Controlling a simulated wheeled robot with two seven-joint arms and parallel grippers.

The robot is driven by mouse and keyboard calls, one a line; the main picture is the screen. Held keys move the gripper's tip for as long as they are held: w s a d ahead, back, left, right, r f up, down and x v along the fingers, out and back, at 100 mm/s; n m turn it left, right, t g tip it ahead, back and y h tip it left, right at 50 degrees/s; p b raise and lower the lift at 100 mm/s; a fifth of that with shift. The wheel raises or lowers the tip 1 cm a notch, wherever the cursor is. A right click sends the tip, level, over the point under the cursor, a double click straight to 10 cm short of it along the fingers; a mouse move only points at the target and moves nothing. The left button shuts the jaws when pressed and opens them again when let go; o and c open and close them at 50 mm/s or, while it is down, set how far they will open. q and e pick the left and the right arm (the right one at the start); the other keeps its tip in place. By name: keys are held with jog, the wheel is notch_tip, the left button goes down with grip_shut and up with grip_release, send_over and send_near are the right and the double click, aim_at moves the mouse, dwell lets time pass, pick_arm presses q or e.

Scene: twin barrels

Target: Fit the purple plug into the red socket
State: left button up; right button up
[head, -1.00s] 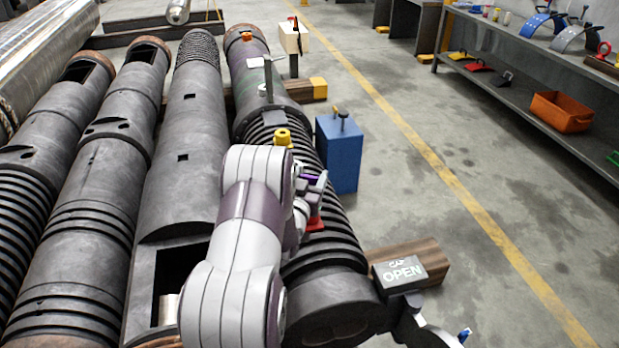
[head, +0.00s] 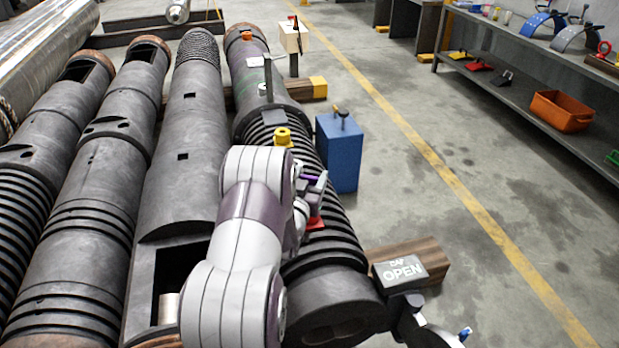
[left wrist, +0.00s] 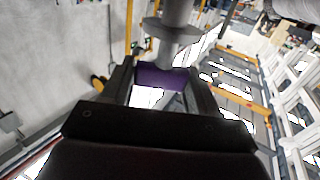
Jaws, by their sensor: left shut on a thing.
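My left gripper (head: 317,183) is over the ribbed dark barrel at the centre of the head view, shut on the purple plug. The plug shows there as a small purple sliver (head: 311,177), mostly hidden by the gripper. In the left wrist view, the purple plug (left wrist: 162,77) sits between the two dark fingers (left wrist: 163,85), with a grey flanged post beyond it. The red socket (head: 316,223) is on the barrel just below the gripper in the picture, partly hidden by my arm. The gripper appears apart from it. My right gripper does not show.
A yellow fitting (head: 283,137) stands on the barrel beyond my arm. A blue block (head: 339,155) stands to its right. A sign reading OPEN (head: 403,270) is near the barrel's end. Other dark barrels lie to the left. The floor to the right is clear up to a shelf (head: 545,75).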

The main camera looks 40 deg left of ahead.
pick_arm(q)
jog(key=shift+f+b, duration=1.25)
jog(key=shift+f, duration=0.45)
jog(key=o, duration=1.2)
jog(key=p+v, duration=0.5)
jog(key=v, duration=0.7)
jog(key=shift+s+d, duration=0.2)
jog(key=shift+s, duration=0.1)
jog(key=shift+w+r, duration=0.1)
